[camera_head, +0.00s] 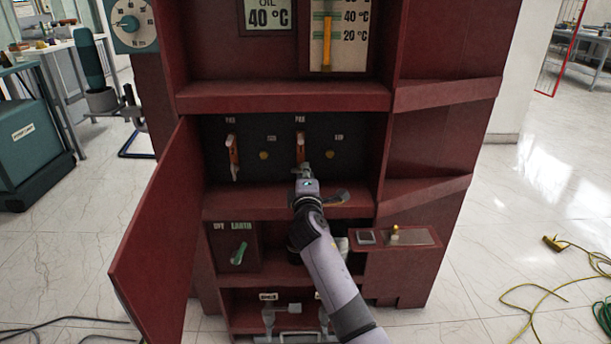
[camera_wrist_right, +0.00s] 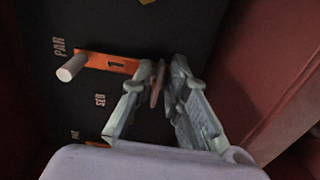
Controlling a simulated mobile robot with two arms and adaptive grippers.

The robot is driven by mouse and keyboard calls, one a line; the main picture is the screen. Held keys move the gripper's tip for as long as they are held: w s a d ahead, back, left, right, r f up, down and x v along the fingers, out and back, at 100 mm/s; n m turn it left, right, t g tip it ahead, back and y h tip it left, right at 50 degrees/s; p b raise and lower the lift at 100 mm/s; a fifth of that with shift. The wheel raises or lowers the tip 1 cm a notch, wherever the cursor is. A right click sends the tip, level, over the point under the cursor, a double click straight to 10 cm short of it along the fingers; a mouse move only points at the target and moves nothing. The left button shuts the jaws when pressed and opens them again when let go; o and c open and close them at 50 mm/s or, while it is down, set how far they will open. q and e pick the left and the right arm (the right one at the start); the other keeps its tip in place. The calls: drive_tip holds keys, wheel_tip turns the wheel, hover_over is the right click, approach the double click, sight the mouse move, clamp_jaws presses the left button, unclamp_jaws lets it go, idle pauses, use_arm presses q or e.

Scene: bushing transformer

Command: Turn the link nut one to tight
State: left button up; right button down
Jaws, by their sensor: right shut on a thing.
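The right orange link (camera_head: 300,148) is upright on the black panel in the open red cabinet. In the right wrist view the link (camera_wrist_right: 108,62) bears a "1" and has a pale peg (camera_wrist_right: 71,68) at its PAR end. My right gripper (camera_head: 303,172) is at the link's lower end in the head view. In the wrist view its fingers (camera_wrist_right: 160,88) are closed around a small brownish piece, seemingly link nut one (camera_wrist_right: 156,86), mostly hidden by the fingers. My left gripper is not in view.
The open red door (camera_head: 160,235) stands at the left. A green handle (camera_head: 239,253) is below. A small shelf (camera_head: 415,238) juts out at the right.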

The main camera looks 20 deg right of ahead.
idle(0.3)
drive_tip(key=c, duration=1.8)
unclamp_jaws()
drive_tip(key=v, duration=1.2)
